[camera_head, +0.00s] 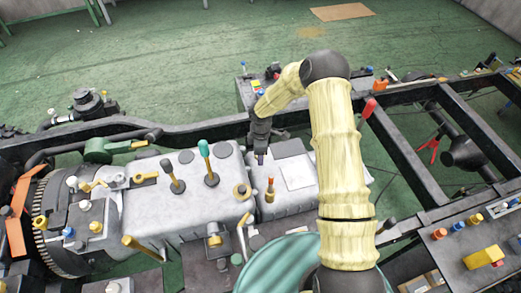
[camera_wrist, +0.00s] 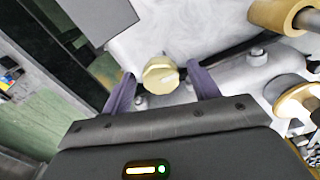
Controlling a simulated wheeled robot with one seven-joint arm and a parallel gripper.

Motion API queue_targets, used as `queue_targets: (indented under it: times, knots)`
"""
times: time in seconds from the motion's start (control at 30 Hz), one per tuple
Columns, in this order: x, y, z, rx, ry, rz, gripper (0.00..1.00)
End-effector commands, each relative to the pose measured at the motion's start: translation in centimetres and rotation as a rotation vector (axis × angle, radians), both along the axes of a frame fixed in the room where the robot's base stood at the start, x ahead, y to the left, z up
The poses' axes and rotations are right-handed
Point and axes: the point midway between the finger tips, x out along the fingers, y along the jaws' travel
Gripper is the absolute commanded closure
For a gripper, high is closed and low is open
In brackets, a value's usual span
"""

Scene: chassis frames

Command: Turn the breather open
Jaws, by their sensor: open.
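In the wrist view a round gold cap (camera_wrist: 160,74), which looks like the breather, sits on the grey metal casing. A small pale mark shows on its face. My gripper (camera_wrist: 163,88) is open, with one dark finger on each side of the cap and a visible gap on both sides. I cannot tell how far the fingertips reach down beside it. In the head view my gripper (camera_head: 260,159) points down over the gap between the large grey casing (camera_head: 150,208) and the smaller grey box (camera_head: 281,203). The cap cannot be made out there.
A gold ring fitting (camera_wrist: 285,14) and another gold-rimmed fitting (camera_wrist: 296,105) stand right of the cap in the wrist view. In the head view a teal-knobbed lever (camera_head: 205,150) and a red-tipped gold fitting (camera_head: 270,190) stand near my gripper. Dark frame rails (camera_head: 440,130) lie to the right.

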Motion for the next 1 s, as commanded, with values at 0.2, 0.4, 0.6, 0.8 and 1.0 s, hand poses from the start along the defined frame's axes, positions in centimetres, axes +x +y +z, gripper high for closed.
queue_targets:
  times: [0.2, 0.4, 0.6, 0.8, 1.0]
  knots:
    - [0.1, -0.1, 1.1, -0.001, -0.002, -0.001, 0.4]
    - [0.1, 0.0, 4.3, 0.001, -0.004, -0.002, 0.4]
    - [0.1, 0.0, 8.3, 0.001, -0.004, -0.001, 0.4]
    - [0.1, 0.0, 12.3, 0.001, -0.005, -0.001, 0.4]
    - [0.1, 0.0, 15.9, 0.0, -0.004, 0.0, 0.4]
